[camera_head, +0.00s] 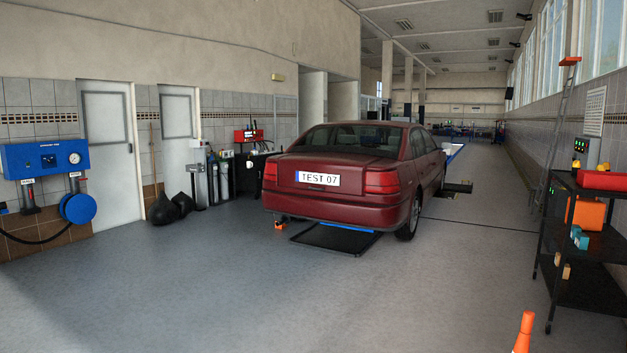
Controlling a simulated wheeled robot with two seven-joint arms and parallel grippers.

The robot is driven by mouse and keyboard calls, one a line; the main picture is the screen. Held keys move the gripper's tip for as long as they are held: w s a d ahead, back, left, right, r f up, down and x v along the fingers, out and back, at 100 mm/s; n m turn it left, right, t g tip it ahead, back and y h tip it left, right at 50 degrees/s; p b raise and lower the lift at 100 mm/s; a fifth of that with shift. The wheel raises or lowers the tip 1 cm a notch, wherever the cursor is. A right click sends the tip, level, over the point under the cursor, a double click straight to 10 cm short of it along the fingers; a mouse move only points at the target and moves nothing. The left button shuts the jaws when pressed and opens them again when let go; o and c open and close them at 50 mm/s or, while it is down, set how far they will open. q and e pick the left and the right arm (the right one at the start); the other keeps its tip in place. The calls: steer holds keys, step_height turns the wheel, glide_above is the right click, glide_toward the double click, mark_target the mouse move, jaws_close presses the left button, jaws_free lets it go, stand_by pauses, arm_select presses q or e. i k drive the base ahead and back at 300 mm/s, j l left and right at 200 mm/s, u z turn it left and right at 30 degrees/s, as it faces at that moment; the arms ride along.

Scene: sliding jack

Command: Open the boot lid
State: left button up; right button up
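A dark red sedan (335,204) stands in the middle of the workshop with its rear toward me. Its boot lid (312,167) is shut, flush with the body. A white plate (318,178) reading "TEST 07" is on the lid between the red tail lights. The rear window (350,138) is above it. The car is several steps ahead of me. Neither of my grippers shows in the head view.
A black tray (335,239) lies on the floor under the car's rear. An orange cone (524,333) and a black shelf cart (588,245) stand at the right. Black bags (170,208) lie by the left wall. The floor between me and the car is clear.

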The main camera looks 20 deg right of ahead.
mark_target(330, 171)
steer(key=i+l+z, duration=0.2)
steer(key=i+z, duration=0.15)
steer(key=i, duration=0.25)
steer(key=i+z, duration=0.35)
steer(key=i, duration=7)
steer(key=i+l+u, duration=0.1)
steer(key=i, duration=0.7)
steer(key=i+l+u, duration=0.2)
steer(key=i, duration=0.45)
